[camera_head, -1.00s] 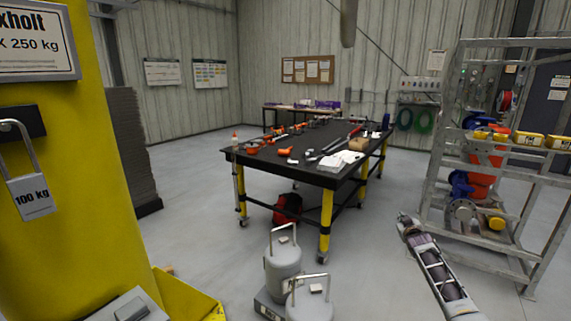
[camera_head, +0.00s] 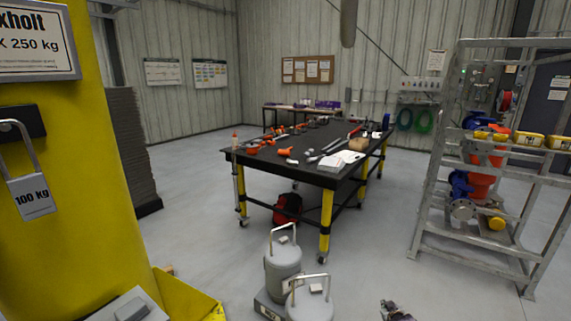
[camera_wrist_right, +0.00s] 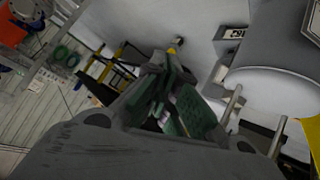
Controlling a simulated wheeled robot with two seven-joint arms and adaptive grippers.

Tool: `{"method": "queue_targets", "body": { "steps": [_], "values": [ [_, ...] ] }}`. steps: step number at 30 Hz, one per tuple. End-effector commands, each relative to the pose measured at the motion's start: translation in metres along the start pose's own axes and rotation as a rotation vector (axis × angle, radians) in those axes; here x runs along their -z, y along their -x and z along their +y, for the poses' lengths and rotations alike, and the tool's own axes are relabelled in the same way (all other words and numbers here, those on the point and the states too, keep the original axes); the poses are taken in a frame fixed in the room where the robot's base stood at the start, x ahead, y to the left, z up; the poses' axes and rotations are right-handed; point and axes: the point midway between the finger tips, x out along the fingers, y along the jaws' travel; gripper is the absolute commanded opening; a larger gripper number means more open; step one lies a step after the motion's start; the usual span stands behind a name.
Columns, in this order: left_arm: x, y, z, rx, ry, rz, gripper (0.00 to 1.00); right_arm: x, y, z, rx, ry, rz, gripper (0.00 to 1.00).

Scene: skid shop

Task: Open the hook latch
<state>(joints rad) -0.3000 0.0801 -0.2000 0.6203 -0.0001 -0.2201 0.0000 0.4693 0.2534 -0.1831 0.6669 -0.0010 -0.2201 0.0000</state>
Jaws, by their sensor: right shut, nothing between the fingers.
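I cannot make out a hook latch in either view. A grey elongated thing (camera_head: 349,22) hangs at the top edge of the head view, cut off above, and no hook or latch can be told on it. My right gripper (camera_head: 395,313) barely shows at the bottom edge of the head view, right of the grey weights, with nothing in it. In the wrist view the right gripper (camera_wrist_right: 172,72) has dark fingers with green pads, shut and empty, over the floor. My left gripper is not in view.
A yellow column (camera_head: 95,185) with a padlock-shaped 100 kg tag (camera_head: 33,195) fills the left. Grey weights with handles (camera_head: 283,268) stand low in the middle. A black-topped workbench (camera_head: 300,155) lies beyond. A metal frame (camera_head: 440,160) stands right.

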Motion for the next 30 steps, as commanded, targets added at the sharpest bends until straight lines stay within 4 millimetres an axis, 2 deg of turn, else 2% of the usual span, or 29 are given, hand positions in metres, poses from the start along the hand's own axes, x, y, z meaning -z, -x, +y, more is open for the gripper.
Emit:
{"method": "queue_targets", "body": {
  "steps": [1, 14, 23, 30],
  "values": [
    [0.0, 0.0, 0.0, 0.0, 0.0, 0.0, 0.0, -0.02, 0.001, -0.011, 0.011, 0.001, -0.022, 0.0],
    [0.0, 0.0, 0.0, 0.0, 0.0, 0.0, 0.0, -0.158, 0.025, -0.085, 0.091, 0.006, -0.18, 0.0],
    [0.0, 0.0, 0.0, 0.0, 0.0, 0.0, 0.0, -0.252, 0.058, -0.135, 0.146, 0.007, -0.287, 0.0],
    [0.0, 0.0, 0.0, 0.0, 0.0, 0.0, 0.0, -0.324, 0.094, -0.173, 0.19, 0.007, -0.369, 0.0]
  ]
}}
